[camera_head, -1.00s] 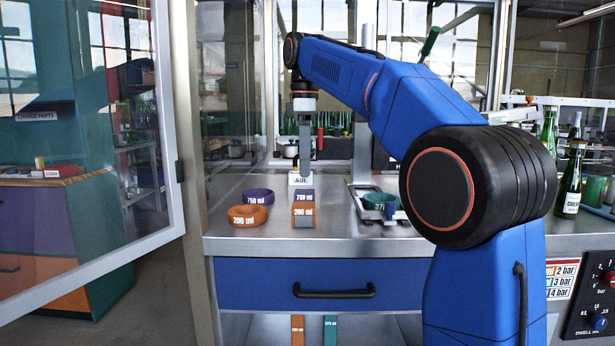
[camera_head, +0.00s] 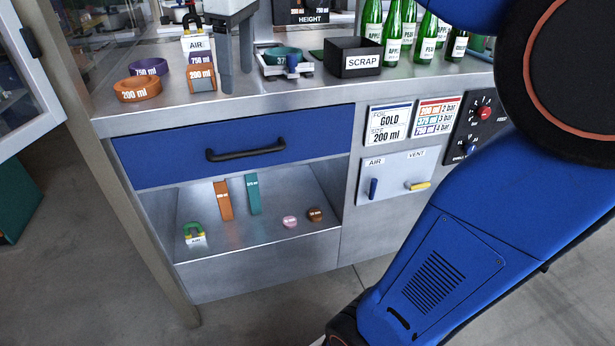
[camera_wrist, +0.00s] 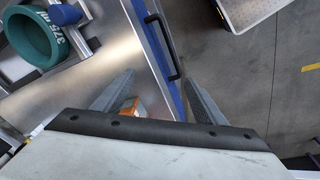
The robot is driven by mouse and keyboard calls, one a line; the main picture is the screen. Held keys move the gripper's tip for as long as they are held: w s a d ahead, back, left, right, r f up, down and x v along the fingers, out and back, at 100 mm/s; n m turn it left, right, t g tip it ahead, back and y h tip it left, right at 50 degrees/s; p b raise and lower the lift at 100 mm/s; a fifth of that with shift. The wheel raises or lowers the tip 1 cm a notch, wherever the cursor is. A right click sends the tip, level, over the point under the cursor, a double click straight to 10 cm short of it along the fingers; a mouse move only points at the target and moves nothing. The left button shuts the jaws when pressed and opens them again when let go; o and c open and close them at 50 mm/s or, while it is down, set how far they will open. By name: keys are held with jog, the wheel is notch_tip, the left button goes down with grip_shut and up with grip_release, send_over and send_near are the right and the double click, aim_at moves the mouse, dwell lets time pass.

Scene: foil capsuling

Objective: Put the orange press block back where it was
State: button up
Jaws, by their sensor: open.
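The orange press block (camera_head: 202,78), labelled 200 ml, stands upright on the steel counter (camera_head: 300,92), in front of the purple 750 ml block (camera_head: 200,58). My gripper (camera_head: 236,80) points down just right of the orange block, its two fingers apart and nothing seen between them. In the wrist view my fingers (camera_wrist: 158,98) are spread, and a small orange patch of the block (camera_wrist: 131,107) shows beside the left finger; the rest is hidden by my gripper.
Orange (camera_head: 137,90) and purple (camera_head: 149,67) rings lie left of the block. A white AIR block (camera_head: 197,44) stands behind. A green 375 ml ring (camera_head: 283,55) and a SCRAP box (camera_head: 354,58) are to the right. The open lower shelf (camera_head: 270,225) holds tall orange (camera_head: 222,200) and green (camera_head: 253,195) pieces.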

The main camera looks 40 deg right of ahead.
jog(key=s+d+f+m+t, duration=0.1)
jog(key=s+f+m, duration=0.3)
jog(key=s+f, duration=0.6)
jog(key=s+d+f+m+t, duration=0.1)
jog(key=s+f+m, duration=0.3)
jog(key=s+f, duration=0.6)
notch_tip(320, 180, down, 6)
jog(key=shift+d+f+t, duration=0.15)
jog(key=shift+d+t, duration=0.25)
jog(key=shift+d, duration=0.1)
jog(key=shift+s, duration=0.1)
